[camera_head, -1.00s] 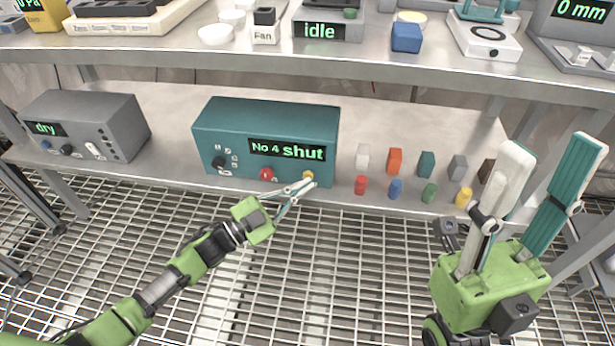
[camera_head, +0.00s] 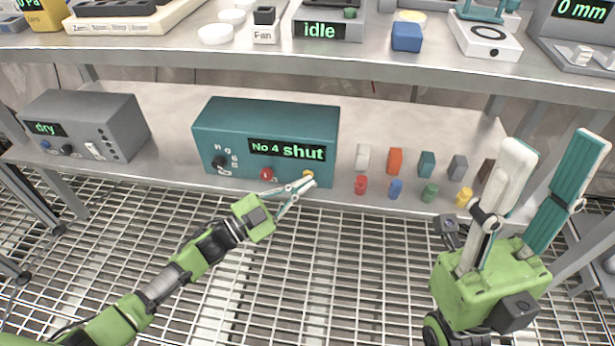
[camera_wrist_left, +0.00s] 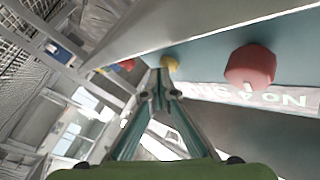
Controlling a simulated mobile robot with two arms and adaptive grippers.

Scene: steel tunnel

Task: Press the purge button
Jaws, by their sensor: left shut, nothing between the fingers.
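A teal box (camera_head: 265,115) on the lower shelf has a display reading "No 4 shut". I cannot read which one is labelled purge. My left gripper (camera_head: 312,182) is shut and empty, its tips right at the yellow button; whether they touch is unclear. My right gripper (camera_head: 553,146) is open and empty at the right.
A grey box (camera_head: 85,115) reading "dry" stands left of the teal box. Several small coloured blocks and pegs, such as an orange block (camera_head: 395,161), stand to its right. The upper shelf (camera_head: 240,55) overhangs from behind. The space over the grated floor (camera_head: 330,270) is clear.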

